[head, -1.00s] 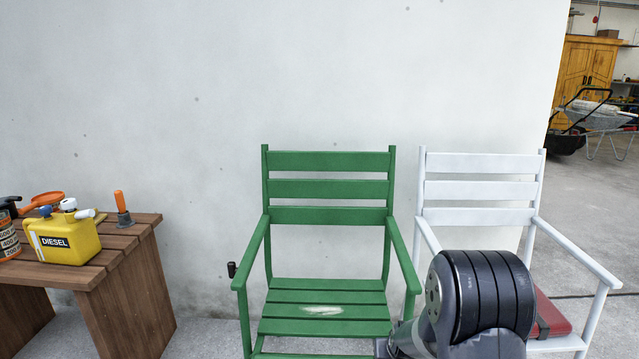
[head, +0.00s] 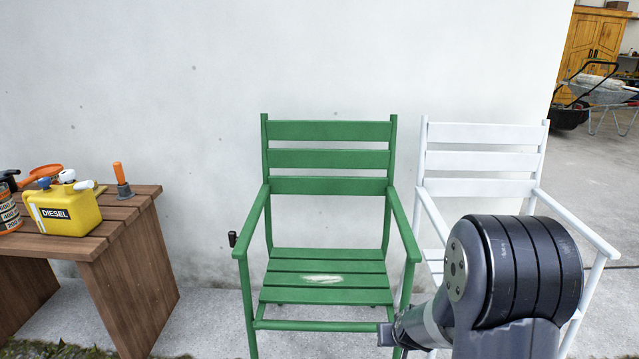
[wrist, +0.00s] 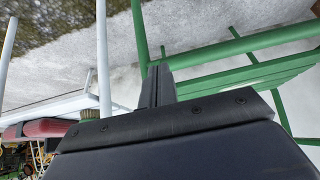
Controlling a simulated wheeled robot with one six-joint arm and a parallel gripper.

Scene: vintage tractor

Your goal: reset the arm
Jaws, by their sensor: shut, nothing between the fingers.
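My arm (head: 500,285) is in the lower right of the head view, in front of the white chair (head: 485,160). My gripper (wrist: 158,85) shows in the wrist view as dark fingers that are closed together with nothing between them. In the wrist view, the green chair's (wrist: 235,50) bars lie behind and to the right of the fingers. In the head view the green chair (head: 328,254) stands left of my arm, with a pale worn patch on its seat.
A wooden table (head: 110,225) at the left holds a yellow diesel can (head: 62,209) and an orange-handled tool (head: 121,180). A pale wall (head: 200,90) stands behind the chairs. A wheelbarrow (head: 600,92) is at the far right. A red object (wrist: 40,128) shows in the wrist view.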

